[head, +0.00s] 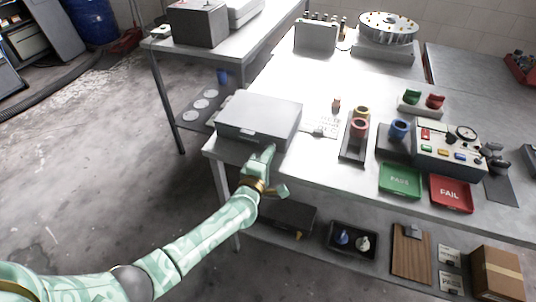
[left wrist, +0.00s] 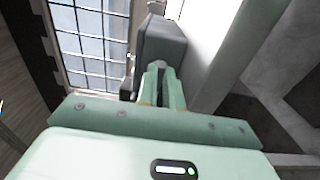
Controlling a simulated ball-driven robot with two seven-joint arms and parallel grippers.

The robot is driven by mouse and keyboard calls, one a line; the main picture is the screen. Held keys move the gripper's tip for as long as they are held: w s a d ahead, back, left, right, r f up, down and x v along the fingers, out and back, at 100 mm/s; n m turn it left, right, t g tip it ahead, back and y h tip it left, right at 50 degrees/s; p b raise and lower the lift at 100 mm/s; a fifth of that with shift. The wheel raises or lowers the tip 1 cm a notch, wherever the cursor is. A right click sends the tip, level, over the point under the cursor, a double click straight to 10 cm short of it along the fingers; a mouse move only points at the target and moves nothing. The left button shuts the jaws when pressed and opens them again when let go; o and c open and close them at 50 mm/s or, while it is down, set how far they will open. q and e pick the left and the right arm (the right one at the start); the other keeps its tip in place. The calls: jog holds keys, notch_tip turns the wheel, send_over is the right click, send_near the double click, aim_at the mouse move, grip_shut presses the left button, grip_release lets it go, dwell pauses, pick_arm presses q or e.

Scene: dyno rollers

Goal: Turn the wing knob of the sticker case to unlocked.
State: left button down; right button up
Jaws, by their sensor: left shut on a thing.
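The sticker case (head: 262,112), a grey flat box with its lid down, stands on the near left corner of the workbench. In the left wrist view the fingers (left wrist: 159,68) are close together, against a dark grey block that looks like the case (left wrist: 164,40). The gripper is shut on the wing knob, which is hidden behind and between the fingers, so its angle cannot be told. My right gripper is in neither view.
Right of the case are a printed sheet (head: 320,124), a dark tray with coloured rollers (head: 352,150), a green PASS tray (head: 400,182), a red FAIL tray (head: 451,194) and a gauge box (head: 450,150). A lower shelf holds a black bin (head: 336,250). Open floor lies left.

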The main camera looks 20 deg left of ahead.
pick_arm(q)
jog(key=shift+f, duration=0.15)
jog(key=c, duration=1.5)
grip_release()
jog(key=shift+s, duration=0.1)
jog(key=shift+c, duration=0.2)
